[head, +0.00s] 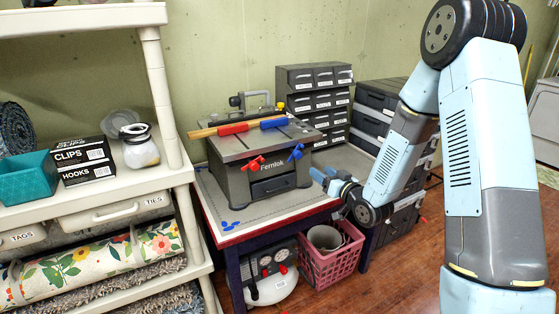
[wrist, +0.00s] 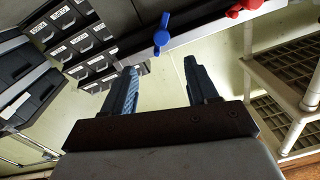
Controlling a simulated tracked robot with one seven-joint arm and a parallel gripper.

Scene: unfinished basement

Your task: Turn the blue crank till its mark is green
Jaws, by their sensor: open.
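The blue crank (head: 297,153) sticks out from the front of a grey Fernlok machine (head: 240,184), near its right corner. Its handle is tilted in the head view. In the wrist view the blue crank (wrist: 162,38) lies just beyond the gap between my fingertips. My gripper (head: 321,176) is open and empty, a little right of and below the crank, apart from it. Both fingers of my gripper (wrist: 161,64) show in the wrist view. I cannot make out a mark or its colour.
A red crank (head: 253,163) sits left of the blue one on the same front. Red and blue handled tools lie on the machine's top. Labelled drawers (head: 318,97) stand behind. A white shelf (head: 110,185) is at left, and a pink basket (head: 329,260) is under the bench.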

